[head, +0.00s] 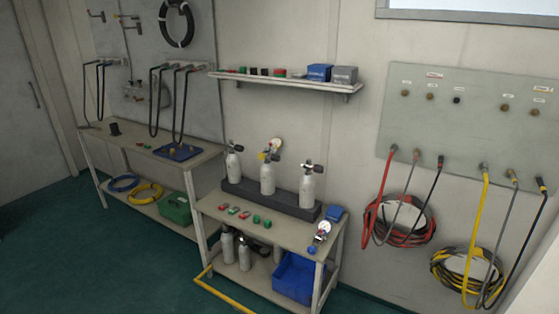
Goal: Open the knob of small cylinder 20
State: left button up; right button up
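Three small grey cylinders with black knobs stand upright in a dark rack on the bench in the middle of the head view: a left one (233,163), a middle one (267,178) and a right one (307,188). The middle one has a gauge (276,146) and a yellow part near its top. More cylinders (244,252) stand on the lower shelf. Any numbers on the cylinders are too small to read, so I cannot tell which is cylinder 20. Neither of my grippers is in view.
The bench (215,210) also holds small red and green items and a gauge (323,230). A blue crate (295,277) sits below. A yellow rail (222,290) stands low in front. A wall shelf (285,81) hangs above. Green floor (110,250) is clear at left.

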aim_at(276, 158)
jog(key=i+j+z, duration=0.2)
jog(key=i, duration=0.25)
jog(key=i+j+z, duration=0.15)
jog(key=i+j, duration=0.2)
jog(key=i, duration=0.1)
